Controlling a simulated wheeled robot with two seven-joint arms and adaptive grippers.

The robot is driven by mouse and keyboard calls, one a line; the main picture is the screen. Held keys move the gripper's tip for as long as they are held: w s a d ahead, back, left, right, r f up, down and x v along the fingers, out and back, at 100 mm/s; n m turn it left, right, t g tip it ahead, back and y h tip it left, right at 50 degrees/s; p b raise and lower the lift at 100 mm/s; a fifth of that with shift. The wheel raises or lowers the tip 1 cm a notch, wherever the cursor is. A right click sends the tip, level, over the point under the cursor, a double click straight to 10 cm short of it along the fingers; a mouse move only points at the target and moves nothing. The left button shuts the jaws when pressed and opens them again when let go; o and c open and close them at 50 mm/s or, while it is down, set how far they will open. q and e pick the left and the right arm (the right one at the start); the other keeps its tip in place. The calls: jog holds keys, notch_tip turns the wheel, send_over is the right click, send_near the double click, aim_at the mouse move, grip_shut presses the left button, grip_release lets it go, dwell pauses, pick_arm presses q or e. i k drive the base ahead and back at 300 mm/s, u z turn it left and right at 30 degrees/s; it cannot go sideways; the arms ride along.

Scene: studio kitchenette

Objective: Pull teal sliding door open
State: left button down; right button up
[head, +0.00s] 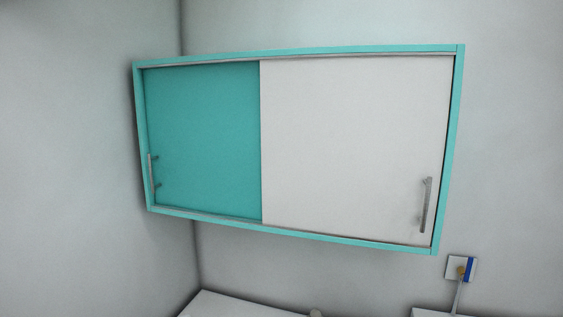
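The teal sliding door (205,140) fills the left half of a wall cabinet with a teal frame (300,238). A grey vertical bar handle (153,178) sits at the door's lower left, close to the left side of the frame. The white sliding door (350,140) covers the right half and lies in front of the teal door's right edge. It has its own grey bar handle (426,205) at the lower right. No opening into the cabinet shows. Neither of my grippers is in view.
Below the cabinet, a white surface (235,306) shows at the bottom left and another piece at the bottom right. A wall socket (454,266) with a plug and cable is below right of the cabinet. The space before the doors looks clear.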

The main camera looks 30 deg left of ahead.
aim_at(203, 122)
jog(key=u, duration=2.25)
